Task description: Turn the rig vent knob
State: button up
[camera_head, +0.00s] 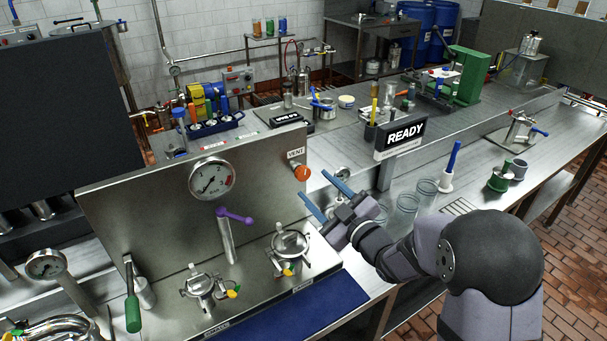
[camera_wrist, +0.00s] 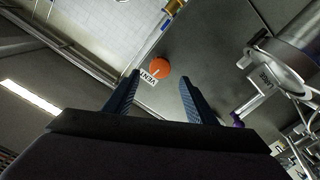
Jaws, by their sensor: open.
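The vent knob (camera_head: 302,173) is an orange round knob on the right end of the upright steel panel (camera_head: 150,200), just under a white VENT label (camera_head: 296,153). In the wrist view the orange knob (camera_wrist: 160,66) shows ahead, between and beyond my two blue fingers, with the VENT label (camera_wrist: 149,77) beside it. My gripper (camera_head: 324,192) is open and empty, to the right of and slightly below the knob in the head view. The fingers appear apart from the knob. Nothing hides the knob in either view.
A round pressure gauge (camera_head: 212,177) and a purple-handled valve (camera_head: 235,215) are on or before the panel. Two steel clamped fittings (camera_head: 289,246) stand below. A READY sign (camera_head: 404,137) and clear beakers (camera_head: 405,208) stand near my arm.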

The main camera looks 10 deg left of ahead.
aim_at(304, 175)
jog(key=p+x, duration=0.2)
jog(key=x, duration=0.3)
jog(key=shift+w+a+r, duration=0.1)
jog(key=shift+w+a, duration=0.15)
jog(key=shift+p+x, duration=0.45)
jog(key=shift+x, duration=0.35)
jog(key=shift+c, duration=0.6)
jog(key=c, duration=0.9)
